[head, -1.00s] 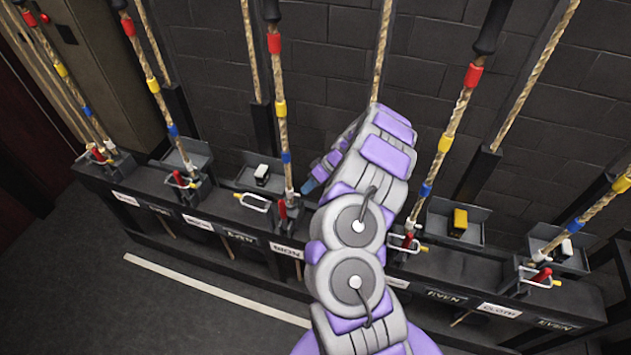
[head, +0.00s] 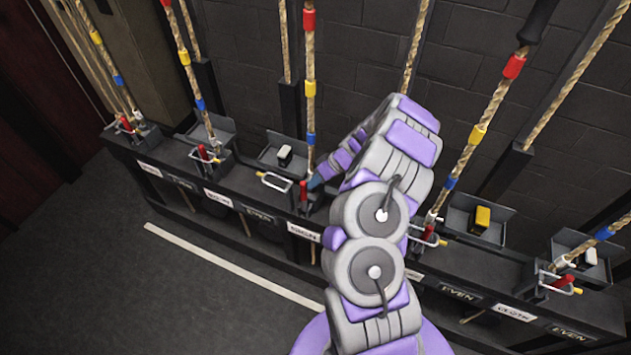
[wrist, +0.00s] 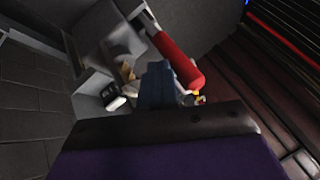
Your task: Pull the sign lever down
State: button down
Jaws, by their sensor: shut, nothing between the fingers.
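The SIGN label (head: 303,233) is on the front of the black rail. Above it the red lever (head: 303,191) stands roughly upright at the foot of a rope. My gripper (head: 317,181) is at the end of my purple and grey arm, just right of the red lever. In the wrist view, the red lever handle (wrist: 177,60) slants across the top middle. My blue fingers (wrist: 158,85) are shut and empty, close beside the handle. I cannot tell whether they touch it. My arm hides part of the rail to the right.
Other ropes with red levers stand along the rail, such as the EVEN station's neighbour lever (head: 428,233) on the right. A wire loop (head: 276,180) is just left of the SIGN lever. A yellow block (head: 483,216) sits in a tray. The floor (head: 200,300) in front is clear.

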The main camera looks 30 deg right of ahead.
jog(key=shift+s+a, duration=0.1)
jog(key=shift+s+a+b, duration=0.2)
jog(key=shift+b, duration=0.1)
jog(key=shift+s+a+r+t+h, duration=0.1)
jog(key=shift+a+t+h, duration=0.05)
jog(key=shift+t+h, duration=0.2)
